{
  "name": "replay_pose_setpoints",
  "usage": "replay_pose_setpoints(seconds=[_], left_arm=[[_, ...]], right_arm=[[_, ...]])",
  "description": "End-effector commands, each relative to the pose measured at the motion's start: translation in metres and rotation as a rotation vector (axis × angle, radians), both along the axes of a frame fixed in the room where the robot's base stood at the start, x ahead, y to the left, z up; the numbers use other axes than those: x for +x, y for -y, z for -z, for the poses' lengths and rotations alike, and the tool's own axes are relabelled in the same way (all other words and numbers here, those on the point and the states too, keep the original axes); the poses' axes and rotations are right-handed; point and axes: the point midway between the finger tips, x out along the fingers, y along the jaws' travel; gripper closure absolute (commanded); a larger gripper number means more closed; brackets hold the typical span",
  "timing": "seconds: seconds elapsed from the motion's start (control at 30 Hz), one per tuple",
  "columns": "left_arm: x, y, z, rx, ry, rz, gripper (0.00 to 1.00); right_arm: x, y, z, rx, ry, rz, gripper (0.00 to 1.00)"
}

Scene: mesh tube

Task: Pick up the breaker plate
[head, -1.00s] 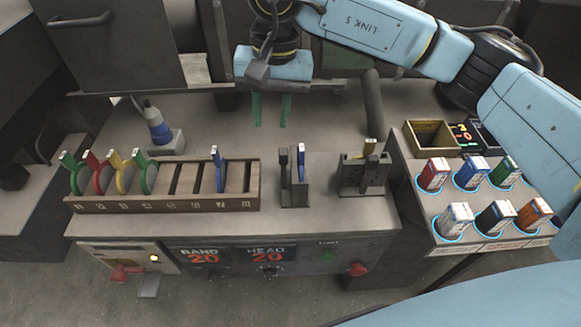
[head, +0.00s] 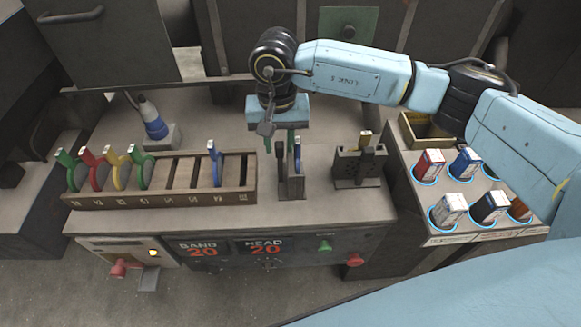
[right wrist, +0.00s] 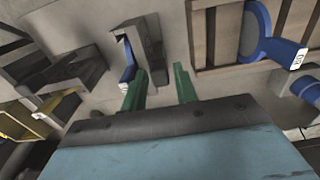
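No label marks the breaker plate, so I cannot tell for certain which piece it is. The middle holder (head: 291,188) on the bench carries a dark upright piece and a blue-handled piece (head: 297,148) side by side. My left gripper is out of view.
A slotted rack (head: 160,198) with several coloured-handled discs stands on the left of the bench. A blue-and-white bottle-like tool (head: 153,120) is behind it. On the right, a side table (head: 428,225) holds several canisters and an open box (head: 425,130).

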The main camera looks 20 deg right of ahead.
Motion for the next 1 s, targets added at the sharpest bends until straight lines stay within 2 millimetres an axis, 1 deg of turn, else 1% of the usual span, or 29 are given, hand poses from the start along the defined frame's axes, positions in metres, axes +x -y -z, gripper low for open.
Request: replay_pose_setpoints(seconds=[0.03, 0.1, 0.33, 0.37, 0.5, 0.57, 0.6, 1.0], left_arm=[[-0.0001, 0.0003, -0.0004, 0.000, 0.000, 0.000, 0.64], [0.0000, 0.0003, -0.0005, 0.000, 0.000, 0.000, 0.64], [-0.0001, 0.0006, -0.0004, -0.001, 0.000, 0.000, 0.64], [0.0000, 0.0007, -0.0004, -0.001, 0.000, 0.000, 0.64], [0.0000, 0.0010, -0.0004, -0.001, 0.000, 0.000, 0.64], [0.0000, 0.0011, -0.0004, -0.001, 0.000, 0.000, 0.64], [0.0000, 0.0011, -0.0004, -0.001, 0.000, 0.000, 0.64], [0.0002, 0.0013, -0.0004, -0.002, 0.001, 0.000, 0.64]], right_arm=[[-0.0004, -0.0002, 0.0060, 0.000, -0.001, -0.001, 0.71], [-0.0003, -0.0001, 0.0107, -0.001, 0.000, -0.001, 0.71], [0.0000, 0.0000, 0.0124, 0.000, 0.001, -0.001, 0.71], [0.0000, 0.0000, 0.0123, 0.000, 0.001, -0.001, 0.72], [0.0000, 0.0000, 0.0121, 0.000, 0.001, -0.001, 0.91], [0.0000, 0.0000, 0.0120, 0.000, 0.001, -0.001, 0.98], [0.0000, 0.0000, 0.0119, 0.000, 0.001, -0.001, 1.00], [0.0002, 0.0001, 0.0114, 0.001, 0.001, 0.000, 1.00]])
